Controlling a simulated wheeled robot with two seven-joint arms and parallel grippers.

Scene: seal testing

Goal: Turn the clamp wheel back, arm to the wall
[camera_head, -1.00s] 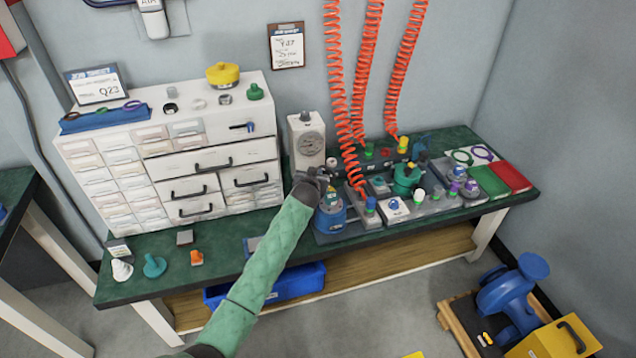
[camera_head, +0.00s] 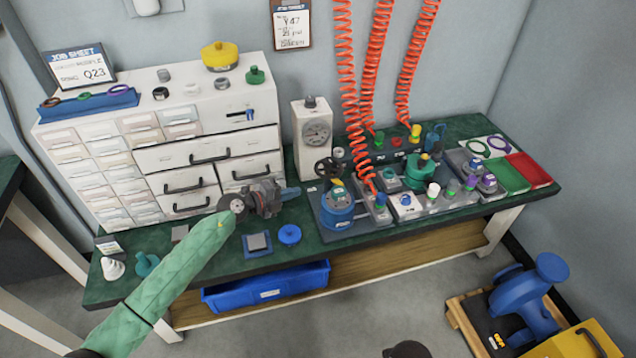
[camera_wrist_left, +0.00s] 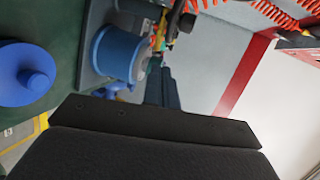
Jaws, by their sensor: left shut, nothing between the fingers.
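The dark clamp wheel (camera_head: 328,168) sits above the blue round test pot (camera_head: 337,208) on the bench. In the left wrist view the blue pot (camera_wrist_left: 122,52) is upper left of the fingers, with dark and yellow parts above it. My left gripper (camera_head: 287,194) is left of the pot and wheel, apart from both. In the wrist view its dark fingers (camera_wrist_left: 163,88) are together and hold nothing. Which way the clamp arm points is too small to tell. My right gripper is out of view.
A gauge box (camera_head: 313,135) stands behind the wheel. Orange coiled hoses (camera_head: 372,75) hang down to the fixtures. The drawer cabinet (camera_head: 150,125) is behind my left arm. Other fittings crowd the right.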

